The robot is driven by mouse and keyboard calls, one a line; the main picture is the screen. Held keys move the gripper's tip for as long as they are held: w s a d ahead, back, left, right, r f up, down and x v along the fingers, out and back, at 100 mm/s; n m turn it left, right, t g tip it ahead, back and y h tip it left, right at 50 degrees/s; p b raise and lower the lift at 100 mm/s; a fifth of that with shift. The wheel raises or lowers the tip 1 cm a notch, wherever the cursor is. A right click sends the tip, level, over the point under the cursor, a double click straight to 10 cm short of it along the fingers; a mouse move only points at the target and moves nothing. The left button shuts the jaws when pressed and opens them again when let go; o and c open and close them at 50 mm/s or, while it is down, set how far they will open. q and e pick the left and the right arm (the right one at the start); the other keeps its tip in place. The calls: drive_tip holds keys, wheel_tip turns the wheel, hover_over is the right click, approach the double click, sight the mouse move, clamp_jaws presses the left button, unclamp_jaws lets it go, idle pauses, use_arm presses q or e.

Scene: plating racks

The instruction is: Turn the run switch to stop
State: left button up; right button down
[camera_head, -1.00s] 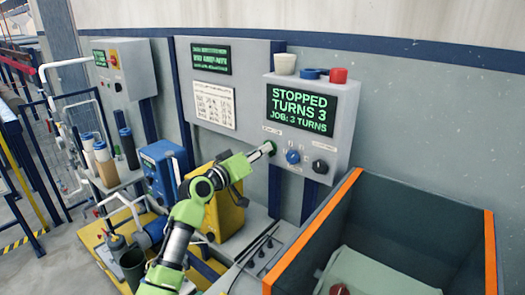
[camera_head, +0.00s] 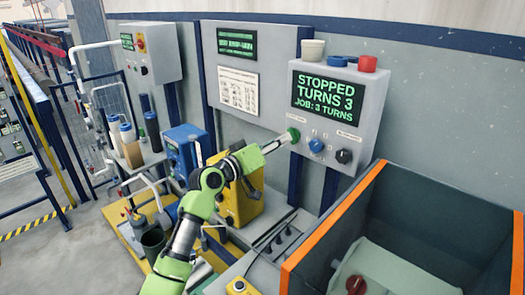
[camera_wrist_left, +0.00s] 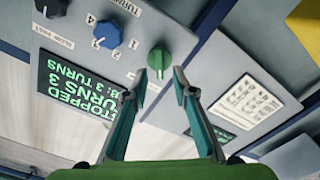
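The green run switch (camera_wrist_left: 158,62) is a small knob on the grey control box (camera_head: 369,118). It also shows in the head view (camera_head: 294,134), partly covered by my gripper. Its grip bar runs roughly up and down in the left wrist view. My left gripper (camera_wrist_left: 160,76) is open, one fingertip on each side of the knob's near end, with visible gaps; I cannot tell whether it touches. The screen (camera_head: 328,93) reads "STOPPED TURNS 3, JOB: 3 TURNS". My right gripper is not in view.
A blue dial (camera_head: 316,145) and a black knob (camera_head: 344,156) sit right beside the switch. An orange-rimmed bin (camera_head: 335,222) stands below at right. A yellow unit (camera_head: 227,207) stands behind my arm.

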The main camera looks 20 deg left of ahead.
use_arm(q)
drive_tip(key=v, duration=0.8)
drive_tip(key=shift+s, duration=0.35)
drive_tip(key=shift+a, duration=0.1)
